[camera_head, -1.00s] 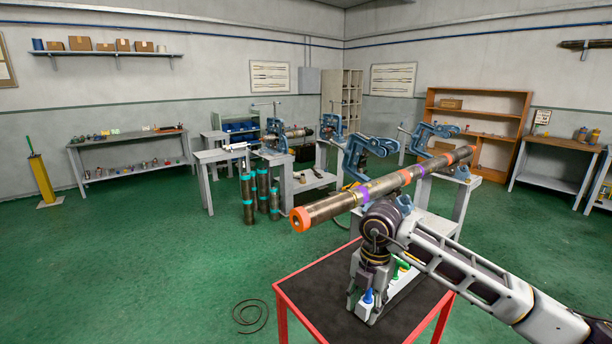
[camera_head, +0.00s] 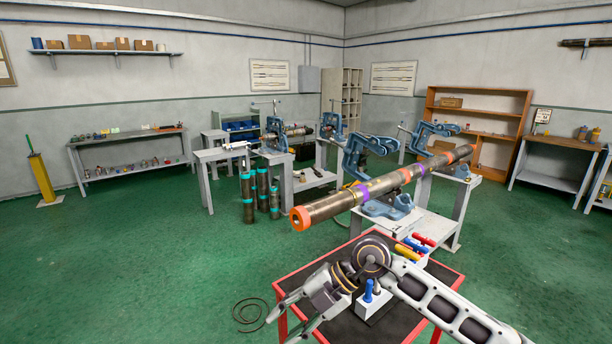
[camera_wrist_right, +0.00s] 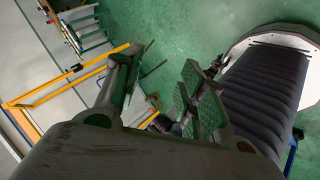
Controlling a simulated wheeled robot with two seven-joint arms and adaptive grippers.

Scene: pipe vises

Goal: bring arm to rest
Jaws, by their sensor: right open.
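My right arm comes in from the lower right in the head view and bends over the red-framed cart. My right gripper (camera_head: 288,318) points down and left at the cart's left edge, with its fingers apart and nothing between them. In the right wrist view the two fingers (camera_wrist_right: 158,92) stand apart, with green floor showing between them. My left gripper is not in view. A long pipe (camera_head: 385,183) with orange ends and purple and orange bands lies across the blue vises (camera_head: 365,150), clear of my gripper.
The red-framed cart (camera_head: 453,290) has a dark top carrying a tool holder with blue, red and yellow handles (camera_head: 412,249). Short teal-banded pipes (camera_head: 262,190) stand beyond it. A cable coil (camera_head: 249,313) lies on the floor.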

